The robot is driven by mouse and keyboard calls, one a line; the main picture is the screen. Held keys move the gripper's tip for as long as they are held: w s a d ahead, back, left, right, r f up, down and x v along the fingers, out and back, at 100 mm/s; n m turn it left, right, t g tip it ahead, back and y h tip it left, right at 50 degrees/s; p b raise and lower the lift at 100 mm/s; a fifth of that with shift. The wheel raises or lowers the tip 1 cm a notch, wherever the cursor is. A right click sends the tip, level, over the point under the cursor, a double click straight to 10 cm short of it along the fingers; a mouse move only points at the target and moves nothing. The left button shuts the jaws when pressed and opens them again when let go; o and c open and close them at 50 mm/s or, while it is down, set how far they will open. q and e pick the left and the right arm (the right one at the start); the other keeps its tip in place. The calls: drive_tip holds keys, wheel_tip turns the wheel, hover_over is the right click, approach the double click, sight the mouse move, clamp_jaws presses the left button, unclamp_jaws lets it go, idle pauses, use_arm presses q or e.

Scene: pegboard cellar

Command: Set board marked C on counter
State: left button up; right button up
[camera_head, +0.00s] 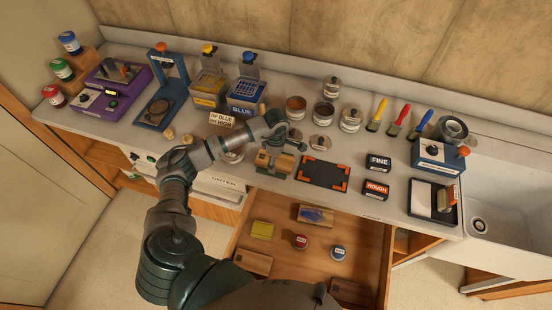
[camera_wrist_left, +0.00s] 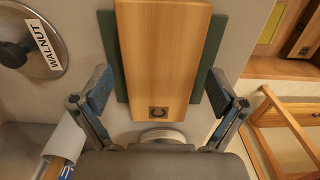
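The wooden board marked C (camera_wrist_left: 165,60) lies on a dark green base in the left wrist view, its letter plate at the near end. In the head view the board (camera_head: 275,161) is on the counter (camera_head: 376,209), just in front of my left gripper (camera_head: 284,136). In the left wrist view my left gripper (camera_wrist_left: 160,88) is open, with one finger on each side of the board. A gap shows between each finger and the wood. My right gripper is in neither view.
A black mat with orange corners (camera_head: 322,174) lies to the right of the board. Jars, tins and labelled blocks crowd the counter. An open drawer (camera_head: 270,213) below holds a yellow pad, two small tins and wooden pieces. A sink (camera_head: 503,205) is at the right.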

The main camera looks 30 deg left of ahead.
use_arm(q)
wheel_tip(320, 180, up, 12)
idle(0.6)
idle(0.5)
